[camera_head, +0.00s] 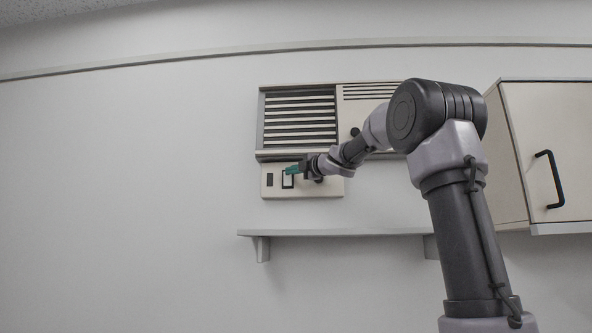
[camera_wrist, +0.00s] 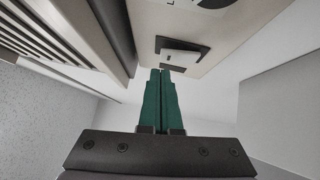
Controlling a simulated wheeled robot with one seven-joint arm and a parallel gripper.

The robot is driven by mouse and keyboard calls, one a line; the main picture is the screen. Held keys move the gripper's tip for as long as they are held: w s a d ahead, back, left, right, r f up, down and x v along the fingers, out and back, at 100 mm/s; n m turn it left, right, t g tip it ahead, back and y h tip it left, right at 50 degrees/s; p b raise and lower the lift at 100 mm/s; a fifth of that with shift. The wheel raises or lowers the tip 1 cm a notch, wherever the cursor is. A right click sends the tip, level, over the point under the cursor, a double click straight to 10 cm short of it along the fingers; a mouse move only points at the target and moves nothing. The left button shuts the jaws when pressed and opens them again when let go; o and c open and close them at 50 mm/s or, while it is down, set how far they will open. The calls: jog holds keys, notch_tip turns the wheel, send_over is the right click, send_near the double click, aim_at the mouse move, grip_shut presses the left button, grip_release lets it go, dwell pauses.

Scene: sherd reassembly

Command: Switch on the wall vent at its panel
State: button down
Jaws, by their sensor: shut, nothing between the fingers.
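The wall vent (camera_head: 300,118) has a slatted grille, and its pale panel (camera_head: 325,189) sits just below. The panel carries a small dark rectangle (camera_head: 270,181) at left and a white rocker switch in a black frame (camera_head: 287,182) beside it. In the wrist view the switch (camera_wrist: 180,56) shows large, with one part standing out from its frame. My gripper (camera_head: 290,171) has its green fingers shut and empty at the panel. In the wrist view the fingertips (camera_wrist: 161,71) are at the frame's lower edge; I cannot tell whether they touch.
A narrow shelf (camera_head: 335,233) runs along the wall below the panel. A wall cabinet (camera_head: 550,150) with a black handle hangs at right. The vent's slats (camera_wrist: 60,35) are close beside my fingers in the wrist view. The wall at left is clear.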

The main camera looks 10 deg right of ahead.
jog(key=shift+w+d+r, duration=0.1)
jog(key=shift+w+d, duration=0.05)
jog(key=shift+w, duration=0.55)
jog(key=shift+w+r, duration=0.1)
